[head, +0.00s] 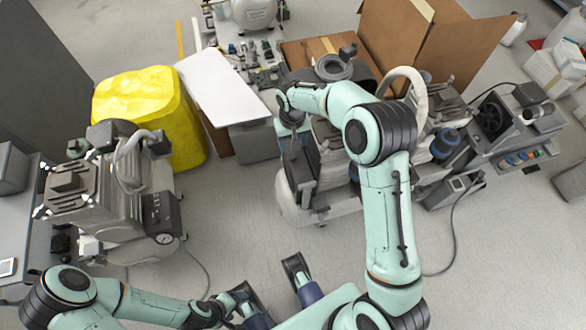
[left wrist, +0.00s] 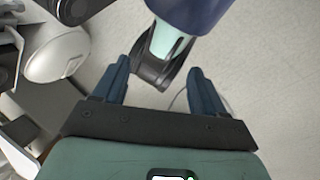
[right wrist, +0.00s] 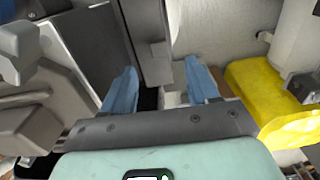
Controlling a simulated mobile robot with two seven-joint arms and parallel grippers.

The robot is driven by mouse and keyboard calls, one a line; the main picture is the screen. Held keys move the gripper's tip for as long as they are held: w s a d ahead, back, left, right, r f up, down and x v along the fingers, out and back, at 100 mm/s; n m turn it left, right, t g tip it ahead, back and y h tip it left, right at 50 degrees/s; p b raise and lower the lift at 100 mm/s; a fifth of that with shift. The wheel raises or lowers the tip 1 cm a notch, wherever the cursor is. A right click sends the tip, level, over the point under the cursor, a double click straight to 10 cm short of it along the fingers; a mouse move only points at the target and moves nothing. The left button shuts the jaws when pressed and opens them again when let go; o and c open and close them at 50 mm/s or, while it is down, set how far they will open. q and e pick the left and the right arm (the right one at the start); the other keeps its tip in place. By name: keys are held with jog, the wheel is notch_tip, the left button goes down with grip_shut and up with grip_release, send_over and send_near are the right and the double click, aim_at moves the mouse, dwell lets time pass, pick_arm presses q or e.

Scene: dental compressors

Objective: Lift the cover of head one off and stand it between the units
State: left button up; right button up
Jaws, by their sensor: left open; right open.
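A compressor unit with a grey body (head: 315,205) stands at the centre of the head view, partly hidden under my right arm. Another grey compressor (head: 95,200) with ribbed heads stands at the left. I cannot tell which part is the cover of head one. My right gripper (right wrist: 160,68) is open over the centre unit. A narrow grey block (right wrist: 155,68) shows between and beyond its fingers, with no clear contact.
A yellow bin (head: 150,110) and a white panel (head: 222,85) stand behind the gap between the units. Open cardboard boxes (head: 400,40) are at the back. More equipment (head: 500,120) stands at the right. Grey floor (head: 235,215) between the units is clear, apart from thin cables.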

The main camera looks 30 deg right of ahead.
aim_at(293, 155)
notch_tip(293, 155, down, 2)
jog(key=shift+f, duration=0.2)
jog(key=f, duration=0.1)
jog(key=f+b, duration=0.1)
jog(key=f, duration=0.3)
jog(key=shift+w+d+f, duration=0.1)
jog(key=shift+w+d, duration=0.05)
jog(key=shift+w, duration=0.1)
pick_arm(q)
jog(key=shift+w+a+f+t, duration=0.15)
jog(key=shift+w+a+f, duration=0.1)
jog(key=shift+w+f, duration=0.3)
jog(key=shift+w+a+f+t, duration=0.2)
jog(key=shift+w+f, duration=0.15)
jog(key=shift+w, duration=0.25)
pick_arm(e)
jog(key=shift+c, duration=0.3)
grip_shut()
